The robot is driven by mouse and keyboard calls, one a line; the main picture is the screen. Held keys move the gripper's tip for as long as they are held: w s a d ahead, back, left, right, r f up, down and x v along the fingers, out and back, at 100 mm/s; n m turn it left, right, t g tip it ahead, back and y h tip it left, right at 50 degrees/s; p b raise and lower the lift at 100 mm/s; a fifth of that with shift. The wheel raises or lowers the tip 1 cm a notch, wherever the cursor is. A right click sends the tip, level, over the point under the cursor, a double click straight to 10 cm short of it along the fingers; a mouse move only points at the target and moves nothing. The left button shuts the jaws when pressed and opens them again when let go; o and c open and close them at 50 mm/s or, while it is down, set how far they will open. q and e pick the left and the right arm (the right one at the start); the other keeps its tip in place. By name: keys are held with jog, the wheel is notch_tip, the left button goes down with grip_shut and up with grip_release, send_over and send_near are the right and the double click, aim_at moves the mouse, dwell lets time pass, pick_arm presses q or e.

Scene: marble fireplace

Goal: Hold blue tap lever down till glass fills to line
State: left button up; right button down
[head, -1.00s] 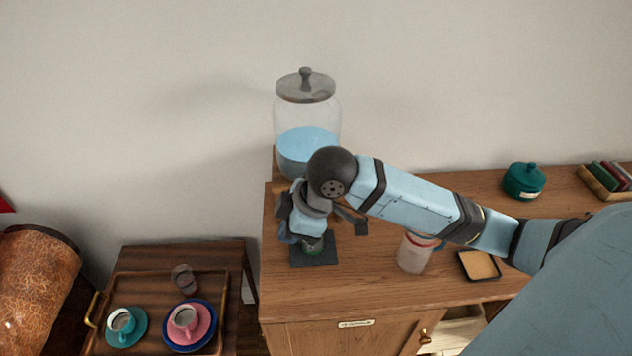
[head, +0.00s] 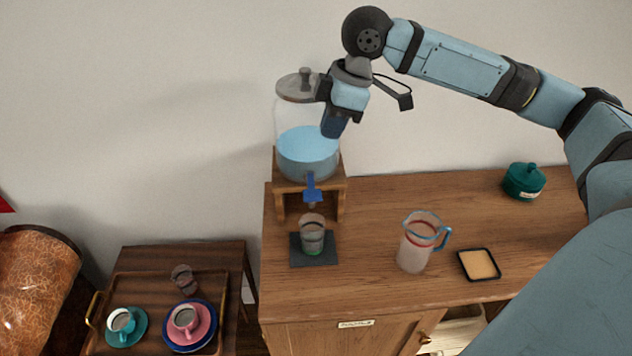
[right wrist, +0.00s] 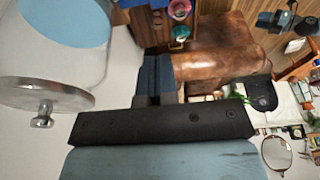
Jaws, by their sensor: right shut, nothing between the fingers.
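A glass dispenser (head: 306,152) with pale blue liquid and a metal lid stands on a wooden stand (head: 338,187) on the cabinet. Its blue tap lever (head: 311,183) shows at the front, with nothing touching it. A clear glass (head: 311,234) stands upright below the tap on a dark square mat (head: 325,259). A little green shows low on the glass; its fill level is too small to tell. My right gripper (head: 332,127) is shut and empty, above the lever and in front of the dispenser's upper right. It also shows in the right wrist view (right wrist: 157,72). My left gripper is out of view.
A clear jug (head: 413,254) with a red band and blue handle, a tray-like coaster (head: 480,264) and a teal lidded pot (head: 523,181) stand to the right on the cabinet. A lower table (head: 235,275) at left holds cups on a tray. The wall is close behind.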

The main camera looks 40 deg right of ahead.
aim_at(313, 194)
jog(key=x, duration=1.3)
jog(key=shift+s+d, duration=0.15)
jog(key=shift+d, duration=0.2)
jog(key=shift+f, duration=0.55)
jog(key=shift+f, duration=0.1)
jog(key=shift+s+a+f+t, duration=0.1)
jog(key=shift+s+f+t, duration=0.05)
jog(key=shift+f+t, duration=0.3)
dwell(4.2)
jog(key=shift+r+p, duration=0.75)
jog(key=shift+p, duration=0.7)
